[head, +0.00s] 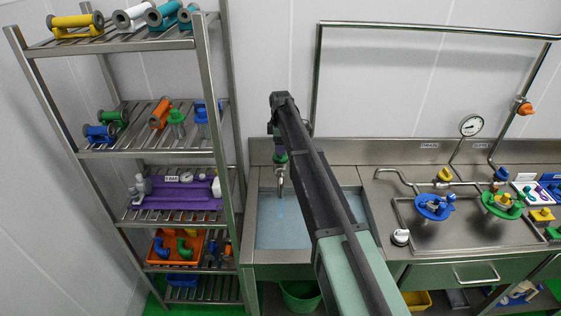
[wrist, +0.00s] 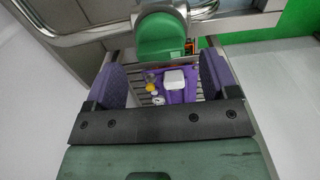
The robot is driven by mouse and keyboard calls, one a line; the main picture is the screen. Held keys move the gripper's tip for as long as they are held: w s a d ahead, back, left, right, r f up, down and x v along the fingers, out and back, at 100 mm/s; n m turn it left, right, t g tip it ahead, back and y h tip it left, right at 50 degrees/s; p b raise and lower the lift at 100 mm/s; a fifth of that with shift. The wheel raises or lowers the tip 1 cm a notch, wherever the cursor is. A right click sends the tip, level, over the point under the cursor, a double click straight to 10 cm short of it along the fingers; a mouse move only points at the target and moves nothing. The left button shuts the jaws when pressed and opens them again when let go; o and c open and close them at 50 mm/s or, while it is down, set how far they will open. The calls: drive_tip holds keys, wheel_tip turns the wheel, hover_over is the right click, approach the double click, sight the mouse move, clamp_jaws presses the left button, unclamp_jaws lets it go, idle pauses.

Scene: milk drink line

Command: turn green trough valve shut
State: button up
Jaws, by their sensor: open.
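The green trough valve handle (wrist: 160,36) is a rounded green knob at the top middle of the wrist view, by a curved steel pipe (wrist: 70,38). In the head view a small green part (head: 281,158) shows above the steel spout (head: 280,182) over the trough (head: 285,222); my arm hides much around it. My gripper (wrist: 160,62) is open, with purple pads apart on both sides. The handle appears just ahead of the pads, between their lines, and nothing is held. I cannot tell whether either pad touches it.
A steel rack (head: 180,152) with spools, fittings and a purple tray (head: 175,198) stands left of the trough. A green bucket (head: 300,295) sits below the trough.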

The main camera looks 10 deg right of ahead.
wheel_tip(320, 180, down, 3)
drive_tip(key=shift+f+b, duration=0.15)
drive_tip(key=shift+b, duration=0.7)
drive_tip(key=c, duration=0.9)
